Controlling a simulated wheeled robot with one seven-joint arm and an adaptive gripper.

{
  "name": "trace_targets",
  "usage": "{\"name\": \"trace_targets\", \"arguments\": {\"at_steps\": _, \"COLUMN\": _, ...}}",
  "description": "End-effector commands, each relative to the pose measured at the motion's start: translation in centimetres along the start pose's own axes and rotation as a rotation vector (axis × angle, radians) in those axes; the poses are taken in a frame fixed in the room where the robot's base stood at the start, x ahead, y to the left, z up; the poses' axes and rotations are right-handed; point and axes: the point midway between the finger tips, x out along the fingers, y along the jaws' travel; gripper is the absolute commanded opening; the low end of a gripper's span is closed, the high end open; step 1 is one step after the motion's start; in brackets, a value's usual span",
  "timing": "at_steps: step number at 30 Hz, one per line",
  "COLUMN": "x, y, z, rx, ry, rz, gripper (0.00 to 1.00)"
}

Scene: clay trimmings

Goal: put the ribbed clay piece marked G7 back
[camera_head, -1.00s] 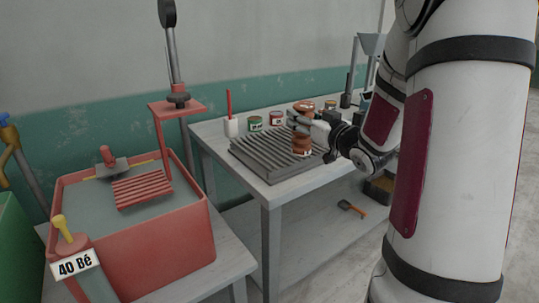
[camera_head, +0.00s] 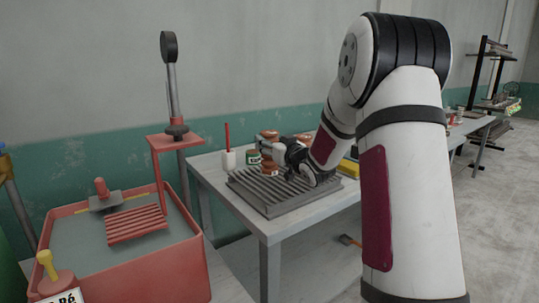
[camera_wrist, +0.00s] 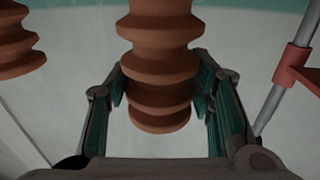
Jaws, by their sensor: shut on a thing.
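A brown ribbed clay piece (camera_head: 268,167) is held upright by my gripper (camera_head: 278,152) above the left part of a grey grooved board (camera_head: 283,198). In the wrist view the piece (camera_wrist: 158,65) stands between the two green-padded fingers (camera_wrist: 160,88), which close on it from both sides. No G7 mark is readable on it. A second brown ribbed piece (camera_wrist: 15,42) shows at the left edge of the wrist view. Another brown piece (camera_head: 303,138) shows behind my arm in the head view. I cannot tell whether the held piece touches the board.
A white cup with a red stick (camera_head: 228,160) and a green-labelled jar (camera_head: 253,157) stand behind the board. At left is a red tub (camera_head: 130,270) with a red slatted rack (camera_head: 137,224) and a red post stand (camera_head: 172,142). The table's front left corner (camera_head: 265,236) is clear.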

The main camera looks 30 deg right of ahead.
Motion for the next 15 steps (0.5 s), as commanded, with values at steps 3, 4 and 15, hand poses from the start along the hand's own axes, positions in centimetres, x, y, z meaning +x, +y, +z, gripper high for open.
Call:
{"name": "trace_targets", "arguments": {"at_steps": 3, "x": 0.3, "y": 0.0, "z": 0.2, "rx": 0.0, "ry": 0.003, "rz": 0.0, "gripper": 0.0}}
{"name": "trace_targets", "arguments": {"at_steps": 4, "x": 0.3, "y": 0.0, "z": 0.4, "rx": 0.001, "ry": 0.002, "rz": 0.001, "gripper": 0.0}}
{"name": "trace_targets", "arguments": {"at_steps": 15, "x": 0.2, "y": 0.0, "z": 3.3, "rx": -0.002, "ry": 0.005, "rz": 0.001, "gripper": 0.0}}
